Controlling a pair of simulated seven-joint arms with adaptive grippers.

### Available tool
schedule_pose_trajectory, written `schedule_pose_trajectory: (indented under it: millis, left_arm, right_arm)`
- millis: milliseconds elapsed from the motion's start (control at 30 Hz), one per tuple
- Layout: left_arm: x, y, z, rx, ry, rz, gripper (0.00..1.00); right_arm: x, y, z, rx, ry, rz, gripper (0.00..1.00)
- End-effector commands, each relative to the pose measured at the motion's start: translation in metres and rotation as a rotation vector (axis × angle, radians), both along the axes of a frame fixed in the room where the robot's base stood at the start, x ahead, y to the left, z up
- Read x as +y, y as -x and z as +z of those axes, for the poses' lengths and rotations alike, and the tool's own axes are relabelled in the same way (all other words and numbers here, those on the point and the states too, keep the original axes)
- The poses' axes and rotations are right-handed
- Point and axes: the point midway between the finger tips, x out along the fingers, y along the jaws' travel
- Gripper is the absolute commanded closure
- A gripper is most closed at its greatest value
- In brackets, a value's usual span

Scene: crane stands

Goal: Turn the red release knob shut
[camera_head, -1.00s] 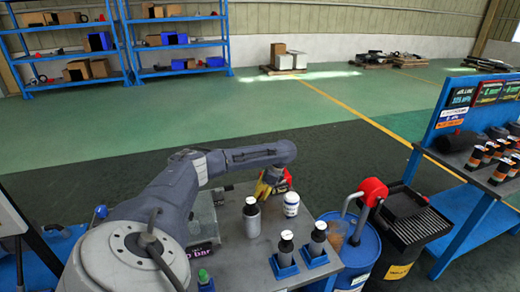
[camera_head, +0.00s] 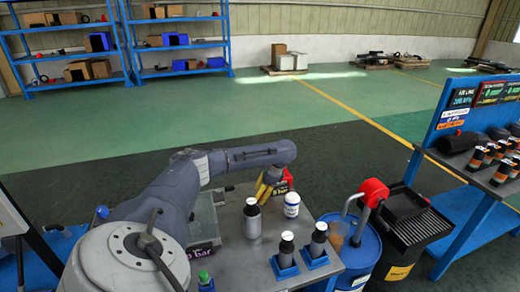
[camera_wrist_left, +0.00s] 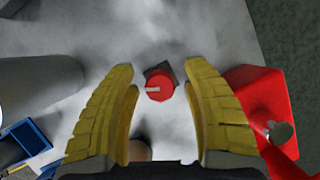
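The red release knob (camera_wrist_left: 159,83) sits on the grey bench top, seen from above in the left wrist view, with a pale pointer mark on its left side and a dark base behind it. My left gripper (camera_wrist_left: 161,78) is open, its yellow fingers on either side of the knob and apart from it. In the head view, my left gripper (camera_head: 268,186) is over the far edge of the bench, where the knob cannot be made out. My right gripper is not in view.
A red block (camera_wrist_left: 272,108) with a metal stud stands close right of the gripper. Grey bottle (camera_head: 252,220) and white bottle (camera_head: 291,205) stand near it on the bench (camera_head: 240,266). Two bottles sit in blue holders (camera_head: 285,268). A blue drum (camera_head: 360,248) stands to the right.

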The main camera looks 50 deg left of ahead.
Motion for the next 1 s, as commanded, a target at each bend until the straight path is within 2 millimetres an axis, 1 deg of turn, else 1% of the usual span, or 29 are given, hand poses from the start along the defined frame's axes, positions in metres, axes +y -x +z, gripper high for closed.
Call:
schedule_pose_trajectory:
  millis: [267, 433, 567, 1000]
  left_arm:
    - [-0.0014, -0.0011, 0.0003, -0.002, 0.002, -0.004, 0.48]
    - [-0.0016, -0.0009, 0.0, -0.003, 0.001, -0.06, 0.48]
    - [-0.0019, -0.0002, -0.0006, -0.002, 0.003, -0.162, 0.48]
    - [-0.0015, 0.0002, -0.0005, -0.001, 0.003, -0.592, 0.48]
  right_arm:
    - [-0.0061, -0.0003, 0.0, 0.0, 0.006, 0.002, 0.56]
    - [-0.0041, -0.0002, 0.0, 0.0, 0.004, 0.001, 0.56]
    - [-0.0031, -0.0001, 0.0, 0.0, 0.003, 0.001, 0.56]
    - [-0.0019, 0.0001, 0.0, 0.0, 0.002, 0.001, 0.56]
